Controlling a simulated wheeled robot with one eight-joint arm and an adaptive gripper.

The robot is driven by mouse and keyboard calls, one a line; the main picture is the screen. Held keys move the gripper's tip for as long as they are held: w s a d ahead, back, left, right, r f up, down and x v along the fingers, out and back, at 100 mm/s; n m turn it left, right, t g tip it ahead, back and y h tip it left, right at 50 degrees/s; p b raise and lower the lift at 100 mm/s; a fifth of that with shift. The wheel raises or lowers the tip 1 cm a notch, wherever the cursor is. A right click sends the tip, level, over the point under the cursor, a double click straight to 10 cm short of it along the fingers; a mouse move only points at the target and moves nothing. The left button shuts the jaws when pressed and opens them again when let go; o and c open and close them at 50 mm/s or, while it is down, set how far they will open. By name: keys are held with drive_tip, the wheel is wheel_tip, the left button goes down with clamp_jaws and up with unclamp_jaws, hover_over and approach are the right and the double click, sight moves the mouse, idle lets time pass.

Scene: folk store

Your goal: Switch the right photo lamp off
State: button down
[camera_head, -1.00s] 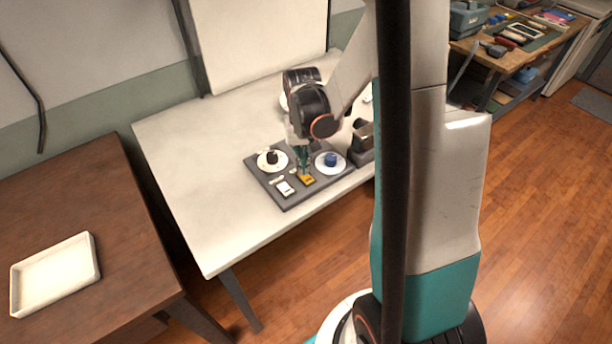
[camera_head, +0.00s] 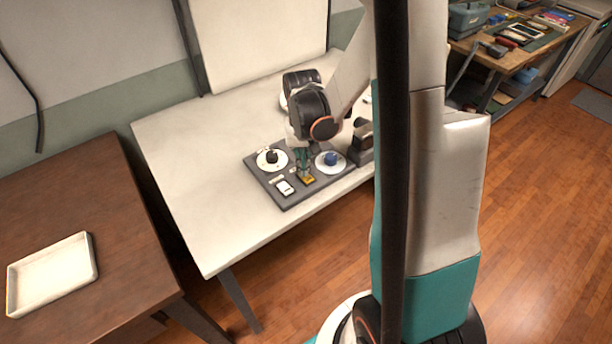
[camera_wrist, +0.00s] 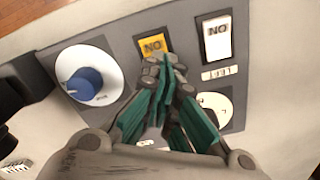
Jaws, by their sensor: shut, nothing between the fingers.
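A grey control panel (camera_head: 317,187) lies on the white table. It carries a yellow switch (camera_wrist: 153,44) and a white switch (camera_wrist: 217,37), both lettered "NO" as seen in the wrist view. A blue knob (camera_wrist: 85,83) on a white dial sits beside the yellow switch, and a black knob (camera_head: 272,156) on another white dial is at the panel's left. My gripper (camera_wrist: 165,65) is shut and empty, with its teal fingertips at the lower edge of the yellow switch. I cannot tell whether they touch it.
A dark upright object (camera_head: 362,142) stands on the table at the panel's right end. A white backdrop board (camera_head: 262,40) rises behind the table. A brown table with a white tray (camera_head: 52,273) is at left. The white table's left part is clear.

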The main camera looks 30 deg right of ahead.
drive_tip(key=shift+f+b, duration=0.35)
drive_tip(key=shift+f, duration=0.1)
drive_tip(key=shift+r, duration=0.1)
drive_tip(key=shift+r+p, duration=2.35)
drive_tip(key=shift+r, duration=1.05)
drive_tip(key=shift+a+r, duration=0.1)
drive_tip(key=shift+r, duration=0.05)
drive_tip(key=a+r+n+t, duration=0.4)
drive_tip(key=a+r, duration=0.6)
drive_tip(key=r, duration=0.3)
drive_tip(key=s+a+r+n+t+b, duration=0.1)
drive_tip(key=s+a+t+b, duration=0.1)
drive_tip(key=s, duration=1.1)
drive_tip(key=shift+a+r+n+t+b, duration=0.35)
drive_tip(key=shift+a+t, duration=0.25)
drive_tip(key=shift+a, duration=0.45)
